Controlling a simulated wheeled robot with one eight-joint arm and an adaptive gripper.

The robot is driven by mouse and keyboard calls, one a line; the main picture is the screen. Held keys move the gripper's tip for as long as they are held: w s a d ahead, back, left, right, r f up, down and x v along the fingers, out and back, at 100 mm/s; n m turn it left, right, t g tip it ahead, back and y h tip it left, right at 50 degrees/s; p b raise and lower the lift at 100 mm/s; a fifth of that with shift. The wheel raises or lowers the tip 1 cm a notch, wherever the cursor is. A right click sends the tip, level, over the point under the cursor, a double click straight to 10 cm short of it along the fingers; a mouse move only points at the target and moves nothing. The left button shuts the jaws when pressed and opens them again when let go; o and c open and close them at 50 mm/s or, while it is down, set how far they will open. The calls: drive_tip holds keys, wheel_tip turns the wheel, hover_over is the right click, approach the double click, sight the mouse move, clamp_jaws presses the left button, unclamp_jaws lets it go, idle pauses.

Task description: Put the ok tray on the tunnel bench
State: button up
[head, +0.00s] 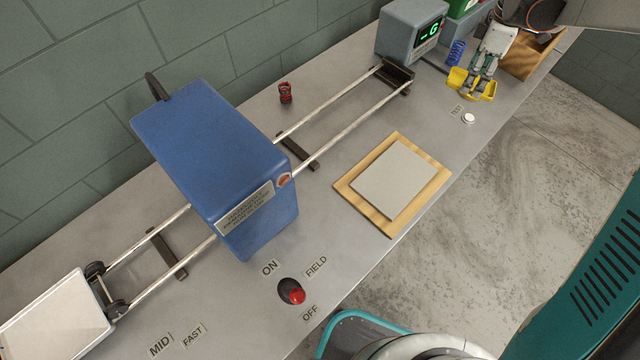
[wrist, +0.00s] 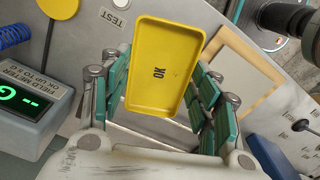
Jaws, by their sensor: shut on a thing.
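The ok tray (head: 470,86) is a small yellow tray at the right end of the tunnel bench (head: 345,155). In the wrist view the tray (wrist: 165,70) shows its inner face, marked OK. My gripper (head: 484,72) is shut on it; in the wrist view the gripper's green pads (wrist: 160,97) stand on both sides of the tray. I cannot tell whether the tray touches the bench. The grey bench carries a blue tunnel box (head: 210,160) over two metal rails.
A grey meter (head: 410,30) and blue spring (head: 456,52) stand behind the tray. A wooden box (head: 528,56) is beside my gripper. A TEST button (head: 468,118), a wood-rimmed pad (head: 393,182), a red-black part (head: 285,92) and a red switch (head: 293,293) are on the bench.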

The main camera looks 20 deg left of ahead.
sight(435, 124)
drive_tip(key=w+a+n, duration=0.1)
drive_tip(key=a+r+n, duration=0.1)
drive_tip(key=n, duration=0.1)
drive_tip(key=w+a+n, duration=0.1)
drive_tip(key=shift+w+a+r+n, duration=0.15)
drive_tip(key=shift+w+a+n, duration=0.15)
wheel_tip(435, 124, down, 20)
drive_tip(key=b, duration=0.5)
drive_tip(key=shift+b, duration=0.35)
drive_tip(key=shift+f, duration=0.2)
drive_tip(key=o, duration=1.2)
drive_tip(key=shift+c, duration=0.2)
drive_tip(key=shift+o, duration=0.2)
drive_tip(key=shift+r, duration=0.15)
wheel_tip(435, 124, up, 12)
drive_tip(key=p, duration=0.3)
drive_tip(key=shift+r, duration=0.15)
